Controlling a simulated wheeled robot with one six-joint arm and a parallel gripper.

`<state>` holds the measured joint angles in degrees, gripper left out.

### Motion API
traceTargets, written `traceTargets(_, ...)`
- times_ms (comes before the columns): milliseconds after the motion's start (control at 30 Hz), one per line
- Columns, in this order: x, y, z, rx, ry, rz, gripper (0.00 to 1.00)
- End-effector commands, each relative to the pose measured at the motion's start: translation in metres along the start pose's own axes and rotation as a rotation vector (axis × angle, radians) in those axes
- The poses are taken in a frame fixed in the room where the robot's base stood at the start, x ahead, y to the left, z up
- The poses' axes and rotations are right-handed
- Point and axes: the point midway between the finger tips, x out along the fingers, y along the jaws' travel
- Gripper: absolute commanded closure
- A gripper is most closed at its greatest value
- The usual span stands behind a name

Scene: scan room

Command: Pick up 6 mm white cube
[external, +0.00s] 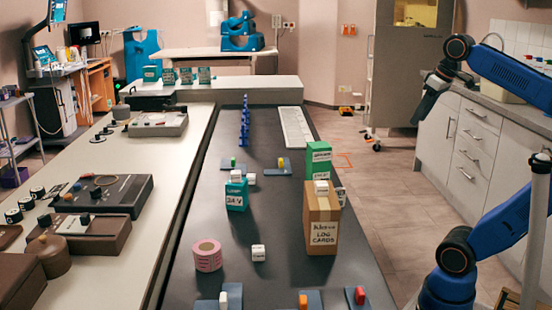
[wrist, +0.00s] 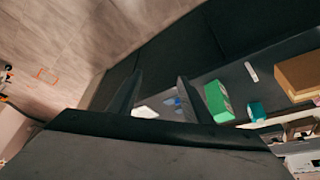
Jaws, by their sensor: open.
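Several small white cubes show in the external view. One white cube (external: 258,253) lies on the dark table (external: 282,277), beside the pink tape roll (external: 208,256). Another white cube (external: 251,179) is beside the teal box (external: 236,196). A white block (external: 236,176) is on top of that box, and another (external: 321,187) is on the cardboard box (external: 321,232). Their markings are too small to read, so I cannot tell which is 6 mm. My gripper (external: 416,120) is open and empty, raised right of the table. Its fingers show in the wrist view (wrist: 158,90).
A green box (external: 318,160) stands behind the cardboard box; it also shows in the wrist view (wrist: 218,101). A blue stack (external: 244,122) and a white strip (external: 294,128) are farther back. Colored pieces on bases stand along the front.

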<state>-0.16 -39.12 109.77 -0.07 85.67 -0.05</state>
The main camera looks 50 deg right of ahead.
Motion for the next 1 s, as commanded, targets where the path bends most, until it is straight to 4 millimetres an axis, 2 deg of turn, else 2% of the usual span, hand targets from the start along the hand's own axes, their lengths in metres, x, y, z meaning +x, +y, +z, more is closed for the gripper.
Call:
traceTargets(33, -0.013, 0.0, -0.007, 0.0, 0.004, 0.0, 0.55)
traceTargets(100, -0.026, -0.001, -0.015, -0.004, -0.001, -0.002, 0.55)
traceTargets(267, -0.029, -0.016, -0.042, -0.045, -0.024, -0.025, 0.55)
traceTargets(467, -0.034, -0.043, -0.083, -0.103, -0.055, -0.056, 0.55)
traceTargets(567, -0.036, -0.064, -0.108, -0.143, -0.078, -0.074, 0.55)
traceTargets(767, -0.037, -0.119, -0.158, -0.23, -0.124, -0.109, 0.55)
traceTargets(1000, -0.032, -0.203, -0.203, -0.337, -0.18, -0.142, 0.55)
